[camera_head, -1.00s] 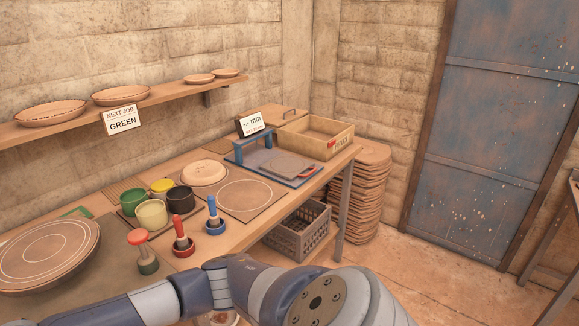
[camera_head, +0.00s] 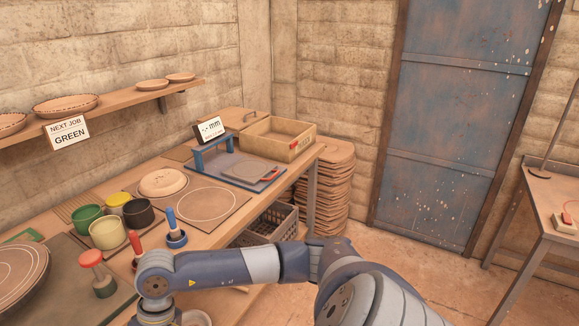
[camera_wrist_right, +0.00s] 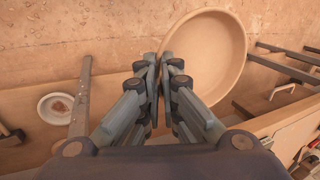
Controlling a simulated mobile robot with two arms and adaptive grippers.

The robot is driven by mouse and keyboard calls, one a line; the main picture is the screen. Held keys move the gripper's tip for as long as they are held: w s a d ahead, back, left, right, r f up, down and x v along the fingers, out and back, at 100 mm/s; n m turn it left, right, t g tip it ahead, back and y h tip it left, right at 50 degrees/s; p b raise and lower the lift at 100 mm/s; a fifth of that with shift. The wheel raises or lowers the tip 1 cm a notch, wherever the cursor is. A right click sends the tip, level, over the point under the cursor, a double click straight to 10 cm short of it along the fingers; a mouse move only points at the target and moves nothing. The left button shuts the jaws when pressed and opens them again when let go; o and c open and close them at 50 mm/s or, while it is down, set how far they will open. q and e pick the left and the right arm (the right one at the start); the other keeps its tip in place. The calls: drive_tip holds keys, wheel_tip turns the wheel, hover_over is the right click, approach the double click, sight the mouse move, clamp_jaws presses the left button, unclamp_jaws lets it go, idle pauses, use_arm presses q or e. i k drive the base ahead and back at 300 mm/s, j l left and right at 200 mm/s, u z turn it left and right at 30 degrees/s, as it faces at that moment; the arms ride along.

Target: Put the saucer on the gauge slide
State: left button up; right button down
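The saucer (camera_wrist_right: 228,58) is a round, shallow clay dish with a raised rim, large and close in the right wrist view. My right gripper (camera_wrist_right: 158,62) has its fingers close together at the saucer's left rim and appears to pinch it. In the head view my right arm reaches leftward across the bottom; its fingers and the saucer are out of sight there. The gauge (camera_head: 213,157) is a blue frame on the bench with a display (camera_head: 210,129) reading dashes and mm. Its grey slide (camera_head: 249,171) lies on the blue base and looks empty. My left gripper is not in view.
A wooden tray (camera_head: 300,145) stands behind the gauge. Nearer are a board with a white circle (camera_head: 206,203), a pale clay disc (camera_head: 163,182), several glaze pots (camera_head: 107,232) and upright-handled stamps (camera_head: 171,220). A shelf (camera_head: 120,107) holds dishes. A crate sits below the bench.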

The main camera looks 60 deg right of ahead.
sight(250, 168)
drive_tip(key=l+z, duration=0.2)
drive_tip(key=l, duration=0.2)
drive_tip(key=i+l+z, duration=0.2)
drive_tip(key=l, duration=0.2)
drive_tip(key=l+z, duration=0.2)
drive_tip(key=l, duration=0.2)
drive_tip(key=i+l+z, duration=0.2)
drive_tip(key=l, duration=0.15)
